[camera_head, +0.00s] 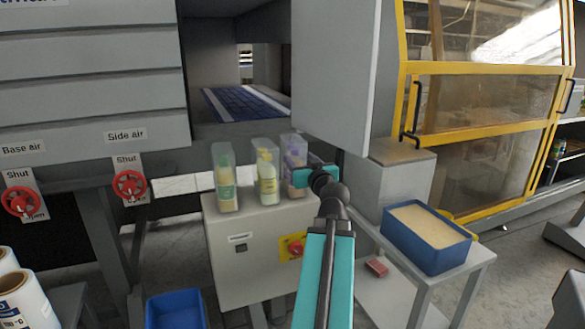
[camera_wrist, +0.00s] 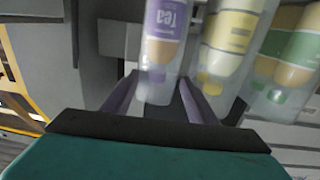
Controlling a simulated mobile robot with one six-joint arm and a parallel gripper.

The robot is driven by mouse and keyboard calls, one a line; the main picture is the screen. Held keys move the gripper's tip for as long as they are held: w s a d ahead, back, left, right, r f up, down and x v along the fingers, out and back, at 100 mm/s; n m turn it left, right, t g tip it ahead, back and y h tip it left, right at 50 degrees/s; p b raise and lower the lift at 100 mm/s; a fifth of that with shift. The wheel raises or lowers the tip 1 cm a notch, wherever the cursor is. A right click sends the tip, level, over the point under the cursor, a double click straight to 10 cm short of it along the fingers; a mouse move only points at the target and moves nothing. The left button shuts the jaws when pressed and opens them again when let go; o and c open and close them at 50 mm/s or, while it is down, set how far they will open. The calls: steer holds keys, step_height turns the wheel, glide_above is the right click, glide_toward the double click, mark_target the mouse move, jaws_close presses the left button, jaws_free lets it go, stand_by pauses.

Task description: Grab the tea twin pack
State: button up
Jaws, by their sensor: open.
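The tea twin pack (camera_head: 295,149) is a clear pack with a purple label. It stands at the right end of a row of three packs on the grey cabinet.
A yellow-labelled pack (camera_head: 266,172) stands close beside the tea pack, with a green-labelled pack (camera_head: 225,178) beyond it. The grey cabinet (camera_head: 245,262) carries all three. A blue crate (camera_head: 421,255) sits on a side table at right. A grey panel (camera_head: 334,75) hangs above.

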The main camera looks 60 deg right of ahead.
mark_target(294, 153)
steer(key=shift+w+d+p, duration=0.5)
steer(key=shift+w+p, duration=0.05)
steer(key=shift+p, duration=3.45)
steer(key=shift+p+x, duration=0.7)
steer(key=shift+x, duration=2.15)
steer(key=shift+f, duration=0.1)
steer(key=shift+d, duration=0.1)
steer(key=shift+p+x, duration=0.7)
steer(key=shift+x, duration=0.35)
steer(key=shift+p+x, duration=0.55)
steer(key=shift+x, duration=0.95)
steer(key=shift+d, duration=0.1)
steer(key=shift+s, duration=0.1)
jaws_close()
